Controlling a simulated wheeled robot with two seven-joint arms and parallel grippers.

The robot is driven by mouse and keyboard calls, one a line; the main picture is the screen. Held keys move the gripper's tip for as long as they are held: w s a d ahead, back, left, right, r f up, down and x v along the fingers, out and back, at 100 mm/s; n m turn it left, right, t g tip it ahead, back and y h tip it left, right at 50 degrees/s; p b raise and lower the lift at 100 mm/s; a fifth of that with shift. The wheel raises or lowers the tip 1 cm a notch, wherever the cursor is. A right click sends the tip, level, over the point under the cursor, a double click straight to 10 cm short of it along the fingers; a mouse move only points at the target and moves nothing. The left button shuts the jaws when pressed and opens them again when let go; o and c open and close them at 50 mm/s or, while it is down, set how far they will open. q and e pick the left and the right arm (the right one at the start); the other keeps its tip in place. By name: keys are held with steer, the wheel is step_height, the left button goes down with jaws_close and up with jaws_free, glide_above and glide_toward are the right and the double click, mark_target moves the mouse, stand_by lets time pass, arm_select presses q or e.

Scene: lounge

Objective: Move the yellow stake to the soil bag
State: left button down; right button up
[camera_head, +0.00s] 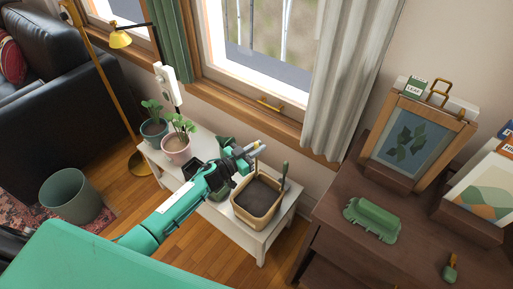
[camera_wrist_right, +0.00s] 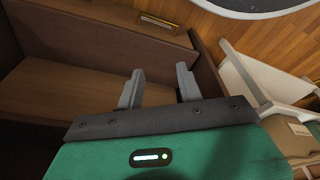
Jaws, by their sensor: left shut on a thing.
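My left gripper (camera_head: 249,152) reaches over the white bench and is shut on a small yellow piece, which I take to be the yellow stake (camera_head: 262,147). Most of the stake is hidden by the jaws. The tan, open-topped container with dark soil, likely the soil bag (camera_head: 244,217), stands on the bench just below and in front of the gripper. A dark green-handled tool (camera_head: 285,170) stands upright at its right back edge. My right gripper (camera_wrist_right: 160,86) is open and empty in the right wrist view, in front of brown wooden furniture.
Two potted plants, one dark (camera_head: 153,130) and one pink (camera_head: 176,150), stand at the left of the white bench (camera_head: 246,236). A green object (camera_head: 226,142) sits behind my left gripper. A brown dresser (camera_head: 335,215) with frames and a green case (camera_head: 374,218) stands right.

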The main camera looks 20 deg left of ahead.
arm_select(q)
steer(key=shift+f, duration=0.1)
arm_select(e)
steer(key=shift+w+r, duration=0.15)
steer(key=shift+r, duration=0.2)
arm_select(q)
steer(key=shift+f, duration=0.1)
arm_select(e)
steer(key=shift+r, duration=0.1)
arm_select(q)
steer(key=shift+f, duration=0.1)
arm_select(e)
steer(key=shift+r, duration=0.25)
arm_select(q)
steer(key=shift+f+b, duration=0.1)
steer(key=shift+b, duration=0.2)
arm_select(e)
steer(key=shift+r, duration=0.1)
arm_select(q)
steer(key=shift+f, duration=0.1)
steer(key=c, duration=1.3)
jaws_free()
arm_select(e)
steer(key=shift+r, duration=0.3)
steer(key=shift+a, duration=0.1)
